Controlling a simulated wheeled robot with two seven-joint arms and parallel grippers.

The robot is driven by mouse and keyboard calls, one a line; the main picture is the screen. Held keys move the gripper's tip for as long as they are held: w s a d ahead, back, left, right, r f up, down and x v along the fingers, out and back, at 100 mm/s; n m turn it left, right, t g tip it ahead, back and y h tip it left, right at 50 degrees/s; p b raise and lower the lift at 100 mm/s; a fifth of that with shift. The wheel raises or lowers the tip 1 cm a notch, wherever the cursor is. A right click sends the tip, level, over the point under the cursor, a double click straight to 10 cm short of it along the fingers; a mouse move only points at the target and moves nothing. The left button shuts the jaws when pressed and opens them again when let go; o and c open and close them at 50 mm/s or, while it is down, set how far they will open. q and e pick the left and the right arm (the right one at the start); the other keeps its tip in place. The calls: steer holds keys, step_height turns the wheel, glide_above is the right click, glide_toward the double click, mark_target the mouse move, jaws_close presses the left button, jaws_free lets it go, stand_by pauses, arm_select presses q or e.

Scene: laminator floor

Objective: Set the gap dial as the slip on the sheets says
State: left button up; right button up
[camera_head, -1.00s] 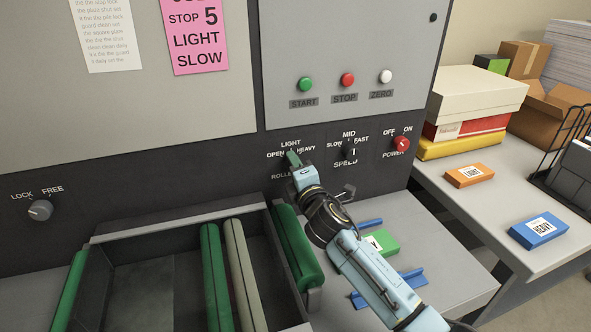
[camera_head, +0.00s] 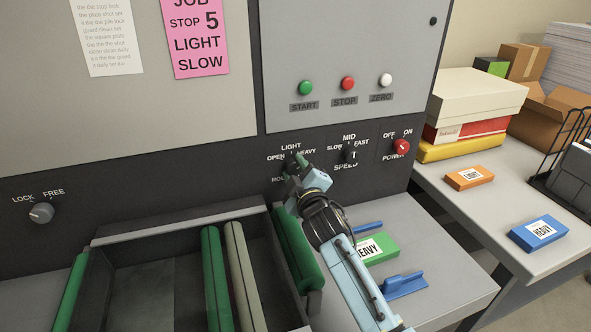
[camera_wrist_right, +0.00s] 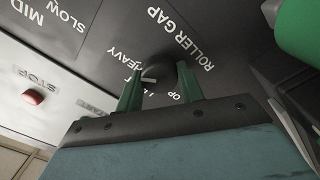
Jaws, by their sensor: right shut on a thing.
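The gap dial, a dark round knob, shows in the right wrist view (camera_wrist_right: 162,76) under the words ROLLER GAP. Its white mark is on the left, near the end of HEAVY and a partly hidden word; I cannot tell its exact setting. My right gripper (camera_wrist_right: 159,88) is shut on the dial, one green finger on each side. In the head view my right gripper (camera_head: 293,165) covers the dial below LIGHT, between OPEN and HEAVY. A pink slip (camera_head: 197,38) on the machine reads STOP 5, LIGHT, SLOW. My left gripper is out of view.
The speed knob (camera_head: 350,155) and red power knob (camera_head: 402,147) are just right of the dial. The lock knob (camera_head: 41,213) is far left. Green rollers (camera_head: 298,250) lie below my gripper. A green HEAVY box (camera_head: 383,246) lies on the table beside my arm.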

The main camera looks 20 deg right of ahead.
steer(key=shift+m, duration=0.5)
steer(key=o, duration=1)
steer(key=s, duration=1.3)
steer(key=shift+s+d+f, duration=0.1)
steer(key=shift+s+f, duration=0.1)
steer(key=shift+s, duration=0.05)
